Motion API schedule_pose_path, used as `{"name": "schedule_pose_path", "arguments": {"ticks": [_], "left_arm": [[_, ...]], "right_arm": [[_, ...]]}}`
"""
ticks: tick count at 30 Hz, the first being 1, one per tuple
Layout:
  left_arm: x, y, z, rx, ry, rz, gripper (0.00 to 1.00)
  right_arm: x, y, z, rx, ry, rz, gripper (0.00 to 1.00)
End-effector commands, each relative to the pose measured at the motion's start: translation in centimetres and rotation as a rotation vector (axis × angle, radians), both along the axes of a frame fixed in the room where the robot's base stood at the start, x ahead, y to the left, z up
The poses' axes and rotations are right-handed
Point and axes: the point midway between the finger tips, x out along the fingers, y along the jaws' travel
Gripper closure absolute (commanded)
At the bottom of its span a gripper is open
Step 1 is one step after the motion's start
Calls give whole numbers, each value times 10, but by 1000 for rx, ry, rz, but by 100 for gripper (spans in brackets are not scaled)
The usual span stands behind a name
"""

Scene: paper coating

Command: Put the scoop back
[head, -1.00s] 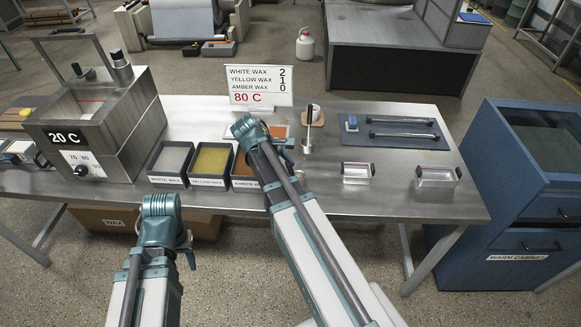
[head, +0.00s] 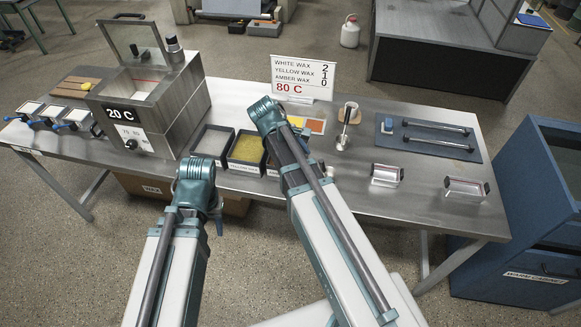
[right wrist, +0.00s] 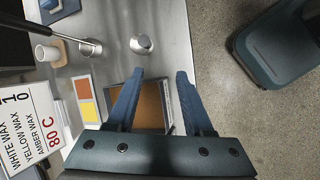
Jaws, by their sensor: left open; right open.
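In the head view the right arm partly hides that tray. My left gripper (head: 217,218) is open in front of the table, below the white wax tray (head: 213,157); its fingers barely show.
The yellow wax tray (head: 246,165) adjoins the white one. A small round metal piece (right wrist: 141,43) lies nearer the table's front edge.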

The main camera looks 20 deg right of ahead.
Motion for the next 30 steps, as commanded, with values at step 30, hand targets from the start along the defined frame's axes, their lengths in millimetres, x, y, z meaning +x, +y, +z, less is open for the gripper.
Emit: {"name": "schedule_pose_path", "arguments": {"ticks": [30], "left_arm": [[0, 0, -35, 0, 0, 1, 53]], "right_arm": [[-139, 185, -59, 357, -109, -375, 48]]}}
